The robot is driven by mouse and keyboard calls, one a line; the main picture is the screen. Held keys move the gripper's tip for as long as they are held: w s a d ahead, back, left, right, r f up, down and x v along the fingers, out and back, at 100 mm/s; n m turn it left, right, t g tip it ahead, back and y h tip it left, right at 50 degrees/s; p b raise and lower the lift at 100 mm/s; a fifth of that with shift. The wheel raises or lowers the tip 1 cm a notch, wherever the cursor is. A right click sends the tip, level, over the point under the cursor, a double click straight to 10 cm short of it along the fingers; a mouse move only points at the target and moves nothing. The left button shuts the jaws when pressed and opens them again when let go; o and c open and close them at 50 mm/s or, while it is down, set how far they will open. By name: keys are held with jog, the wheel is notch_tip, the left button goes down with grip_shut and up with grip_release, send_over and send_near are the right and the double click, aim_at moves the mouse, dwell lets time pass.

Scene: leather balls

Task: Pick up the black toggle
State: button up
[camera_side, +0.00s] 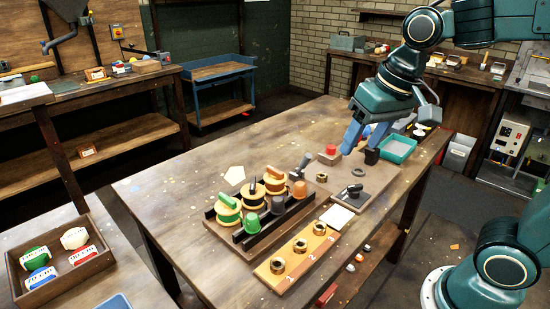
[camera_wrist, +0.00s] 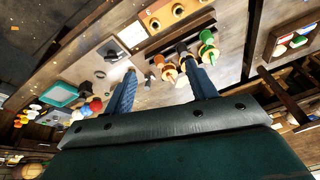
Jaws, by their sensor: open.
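The black toggle (camera_side: 253,187) appears to stand on the middle wooden spool of a row of three, between a green toggle (camera_side: 227,200) and an orange toggle (camera_side: 273,173). In the wrist view the spool row lies close to the right fingertip, and the black toggle is too small there to make out clearly. My gripper (camera_side: 361,150) is to the right of and behind the row in the side view, pointing down, with its blue fingers apart. In the wrist view my gripper (camera_wrist: 160,68) also shows spread fingers with nothing held between them.
A teal tray (camera_side: 398,147) stands behind. Coloured cups and a dark rail stand before the spools, then a numbered wooden board (camera_side: 282,270). The table's left end is clear.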

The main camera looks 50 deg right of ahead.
jog(key=w+a+f+m+g, duration=0.1)
jog(key=w+f+m+g, duration=0.15)
jog(key=w, duration=0.65)
jog(key=m+g, duration=0.1)
jog(key=m, duration=0.2)
send_over(278, 199)
notch_tip(278, 199, down, 6)
jog(key=shift+f, duration=0.15)
jog(key=shift+f, duration=4.3)
jog(key=shift+f, duration=0.15)
jog(key=shift+f, duration=2.45)
